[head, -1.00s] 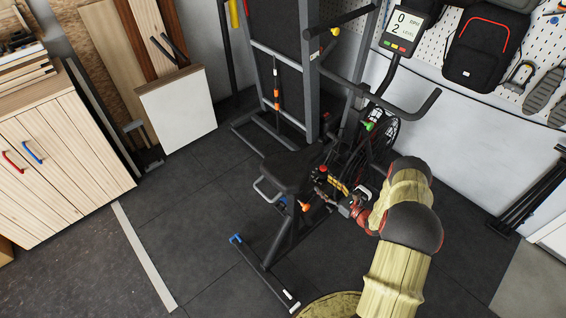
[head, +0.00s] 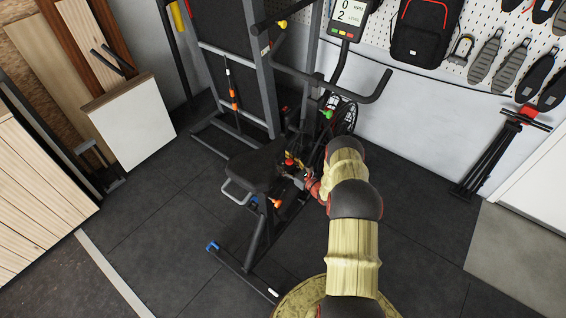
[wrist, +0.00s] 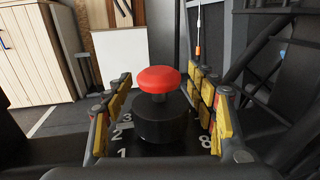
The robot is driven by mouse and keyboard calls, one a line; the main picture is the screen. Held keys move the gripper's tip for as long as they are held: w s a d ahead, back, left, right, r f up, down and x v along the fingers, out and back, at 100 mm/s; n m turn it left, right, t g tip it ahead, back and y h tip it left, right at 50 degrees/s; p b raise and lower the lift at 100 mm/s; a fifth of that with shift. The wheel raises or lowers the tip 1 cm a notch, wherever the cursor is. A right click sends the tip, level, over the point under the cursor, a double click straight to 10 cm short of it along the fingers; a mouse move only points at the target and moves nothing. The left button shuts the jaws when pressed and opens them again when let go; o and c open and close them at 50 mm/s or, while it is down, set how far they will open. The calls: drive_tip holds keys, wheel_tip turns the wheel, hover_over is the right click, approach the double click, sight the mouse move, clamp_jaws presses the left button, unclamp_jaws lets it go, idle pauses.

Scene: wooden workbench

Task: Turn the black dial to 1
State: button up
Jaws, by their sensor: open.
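The black dial (wrist: 163,125) is a dark cylinder with a red mushroom-shaped knob (wrist: 158,79) above it, in the middle of the wrist view. White numerals 1, 2, 3 show at its left and 8 at its lower right; a pointer mark cannot be made out clearly. My gripper (wrist: 158,90) is open, with yellow-padded fingers on both sides of the dial. Contact cannot be told. In the head view the red knob (head: 289,161) is small, beside the seat, and my arm partly hides the area. The console display (head: 348,12) reads 0 and level 2.
The exercise bike's black seat (head: 252,172) is left of my gripper, and its handlebar (head: 375,92) rises behind. A dark upright frame (head: 268,85) stands at the back. Open floor lies left and right of the bike; a white board (head: 130,125) leans at the left.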

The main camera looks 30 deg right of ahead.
drive_tip(key=shift+c, duration=1.3)
drive_tip(key=c, duration=1)
drive_tip(key=shift+c, duration=0.7)
